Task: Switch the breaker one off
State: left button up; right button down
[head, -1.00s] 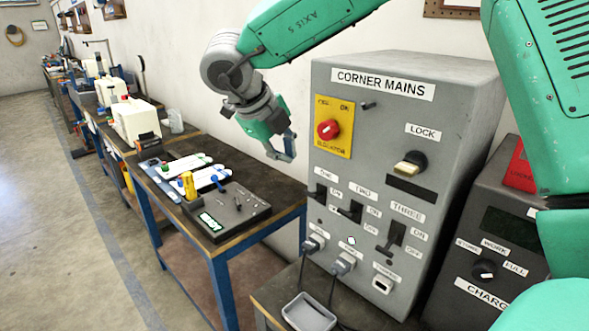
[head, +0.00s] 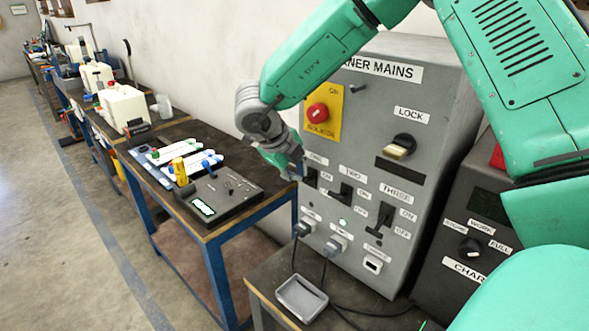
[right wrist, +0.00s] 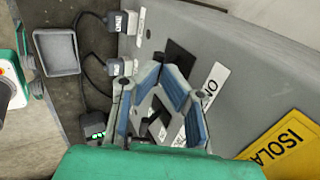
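The grey CORNER MAINS cabinet (head: 378,120) fills the middle of the head view. Breaker one (head: 310,178), a black lever switch, sits at the left of its row and is partly covered by my right gripper (head: 294,166). My left gripper is out of view.
The red isolator knob (head: 317,113) on its yellow plate is just above the gripper. Plugs with cables (head: 331,246) and a grey tray (head: 301,297) are below. A charger box (head: 477,220) stands at right. A workbench (head: 205,232) with tools is at left.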

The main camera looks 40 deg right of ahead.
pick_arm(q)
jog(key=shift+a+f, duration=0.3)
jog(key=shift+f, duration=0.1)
pick_arm(e)
jog(key=shift+a+f+h, duration=0.2)
jog(key=shift+a+h, duration=0.15)
jog(key=shift+h, duration=0.15)
pick_arm(q)
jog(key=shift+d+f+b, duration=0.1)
jog(key=shift+b, duration=0.3)
pick_arm(e)
jog(key=shift+f, duration=0.15)
pick_arm(q)
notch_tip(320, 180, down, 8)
jog(key=b, duration=0.7)
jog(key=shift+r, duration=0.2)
pick_arm(e)
jog(key=f+h, duration=0.1)
jog(key=h, duration=0.1)
jog(key=f+h, duration=0.2)
jog(key=h, duration=0.1)
jog(key=a+f+h, duration=0.1)
jog(key=h, duration=0.2)
jog(key=shift+f+t, duration=0.3)
jog(key=shift+t, duration=0.1)
